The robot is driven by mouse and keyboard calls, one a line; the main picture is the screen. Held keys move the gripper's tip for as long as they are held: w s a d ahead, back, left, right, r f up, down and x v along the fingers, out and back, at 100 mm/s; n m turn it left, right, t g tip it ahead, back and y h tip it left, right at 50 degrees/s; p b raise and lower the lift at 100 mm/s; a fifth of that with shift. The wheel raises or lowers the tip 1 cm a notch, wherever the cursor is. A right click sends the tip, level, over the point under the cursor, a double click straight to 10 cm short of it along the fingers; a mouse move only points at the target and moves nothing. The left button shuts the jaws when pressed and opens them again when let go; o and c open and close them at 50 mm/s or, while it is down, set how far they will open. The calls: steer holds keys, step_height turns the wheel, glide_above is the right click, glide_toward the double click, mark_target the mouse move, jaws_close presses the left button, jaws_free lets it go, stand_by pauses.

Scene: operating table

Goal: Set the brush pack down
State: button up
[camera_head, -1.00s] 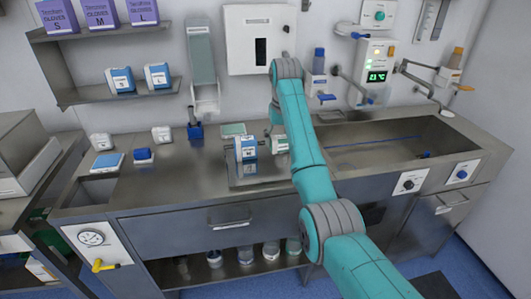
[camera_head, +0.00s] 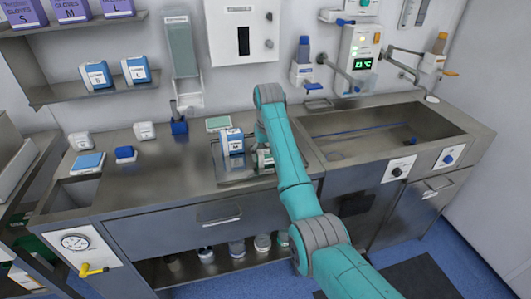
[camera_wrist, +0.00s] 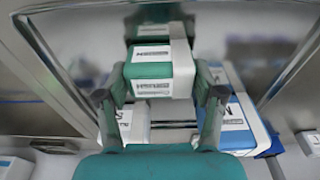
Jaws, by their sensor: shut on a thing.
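My gripper (camera_wrist: 158,100) is shut on the brush pack (camera_wrist: 152,72), a small green pack with a white labelled band, held between its two fingers. In the head view the pack (camera_head: 265,158) shows beside my arm's end, over or on the right part of the shallow metal tray (camera_head: 222,167). I cannot tell whether its underside touches the tray. A blue and white box (camera_head: 234,143) stands in the tray just left of the pack. It also shows in the wrist view (camera_wrist: 238,125), right of my gripper.
A green and white pack (camera_head: 219,123) lies behind the tray. The sink (camera_head: 380,135) is to the right. Small blue and white items (camera_head: 125,154) stand on the left counter, with clear steel between them and the tray. Blue and white boxes (camera_head: 136,70) sit on the wall shelf.

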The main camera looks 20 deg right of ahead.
steer(key=o, duration=1.1)
steer(key=shift+c, duration=0.2)
steer(key=shift+r, duration=0.1)
